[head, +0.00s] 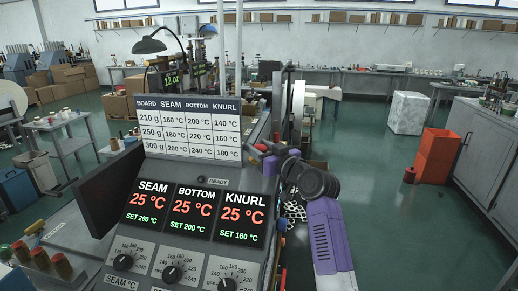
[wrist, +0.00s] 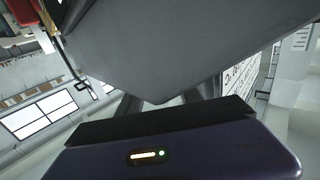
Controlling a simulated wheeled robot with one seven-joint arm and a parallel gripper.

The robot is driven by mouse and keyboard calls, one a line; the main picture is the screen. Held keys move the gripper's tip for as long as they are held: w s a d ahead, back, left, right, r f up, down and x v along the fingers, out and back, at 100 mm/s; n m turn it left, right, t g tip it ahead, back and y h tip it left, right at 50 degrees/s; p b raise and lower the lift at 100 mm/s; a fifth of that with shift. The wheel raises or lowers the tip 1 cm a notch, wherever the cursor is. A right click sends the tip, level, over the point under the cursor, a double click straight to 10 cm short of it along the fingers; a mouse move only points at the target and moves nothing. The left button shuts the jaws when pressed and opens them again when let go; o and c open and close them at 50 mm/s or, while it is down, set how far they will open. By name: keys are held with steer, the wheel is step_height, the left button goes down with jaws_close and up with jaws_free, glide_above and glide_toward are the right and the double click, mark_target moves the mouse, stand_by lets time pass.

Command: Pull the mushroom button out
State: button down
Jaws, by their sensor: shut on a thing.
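My gripper (head: 268,158) is at the right edge of the machine's control panel, its purple arm reaching up from the lower right. A small red part by its fingertips appears to be the mushroom button (head: 261,147); it is small and partly covered, so how far out it stands cannot be told. The gripper is shut on it. In the wrist view, the two grey fingers of my gripper (wrist: 168,99) run behind a large grey panel surface (wrist: 165,50), which hides the fingertips and the button.
The control panel carries SEAM, BOTTOM and KNURL displays (head: 197,212) at 25 °C, with dials (head: 172,273) below and a temperature chart (head: 192,130) above. Orange bins (head: 437,155) and a cabinet (head: 485,150) stand at the right. Open green floor (head: 385,215) lies between.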

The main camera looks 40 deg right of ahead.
steer(key=shift+r, duration=0.7)
steer(key=c, duration=0.8)
jaws_free()
steer(key=shift+s+f, duration=0.15)
steer(key=shift+s, duration=0.45)
steer(key=s, duration=0.1)
steer(key=s+b, duration=0.1)
steer(key=s, duration=0.3)
steer(key=shift+a+b, duration=0.35)
steer(key=shift+b, duration=0.05)
steer(key=shift+s+a, duration=0.15)
steer(key=shift+s, duration=0.65)
